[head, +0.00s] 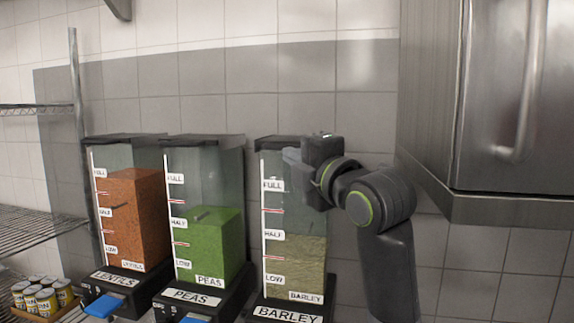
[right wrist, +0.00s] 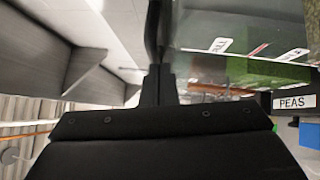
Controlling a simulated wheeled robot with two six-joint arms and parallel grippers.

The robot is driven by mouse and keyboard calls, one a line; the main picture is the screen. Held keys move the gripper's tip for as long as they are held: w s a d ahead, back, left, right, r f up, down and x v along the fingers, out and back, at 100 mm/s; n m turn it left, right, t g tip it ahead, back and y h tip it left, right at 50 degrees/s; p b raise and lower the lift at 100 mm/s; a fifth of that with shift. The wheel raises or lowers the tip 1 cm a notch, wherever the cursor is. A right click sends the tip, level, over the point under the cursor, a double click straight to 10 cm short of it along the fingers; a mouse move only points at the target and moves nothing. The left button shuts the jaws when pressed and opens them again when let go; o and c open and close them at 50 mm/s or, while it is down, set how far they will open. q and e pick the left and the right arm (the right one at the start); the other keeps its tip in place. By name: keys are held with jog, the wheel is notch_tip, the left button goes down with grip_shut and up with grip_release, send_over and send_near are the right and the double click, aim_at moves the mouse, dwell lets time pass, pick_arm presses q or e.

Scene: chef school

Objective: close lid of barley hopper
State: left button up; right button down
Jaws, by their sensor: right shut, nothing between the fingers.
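The barley hopper (head: 295,225) is a clear bin with tan grain and a BARLEY label, standing at the right end of a row of hoppers. Its dark lid (head: 272,143) lies along the top and looks flat; my gripper hides its right part. My right gripper (head: 292,155) is at the top right front of this hopper, shut and empty, its fingers level with the lid's edge. I cannot tell whether it touches the lid. In the right wrist view its fingertips (right wrist: 158,72) are together beside a clear hopper wall (right wrist: 235,68). My left gripper is not in view.
The peas hopper (head: 210,225) and lentils hopper (head: 130,215) stand to the left, both with dark lids. A steel cabinet (head: 500,110) hangs at the upper right. Yellow cans (head: 45,298) sit at the lower left beside a wire rack (head: 30,225).

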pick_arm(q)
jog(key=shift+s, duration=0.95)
pick_arm(e)
jog(key=shift+d+r, duration=0.1)
jog(key=shift+r, duration=0.2)
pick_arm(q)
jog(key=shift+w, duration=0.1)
pick_arm(e)
jog(key=shift+w, duration=0.1)
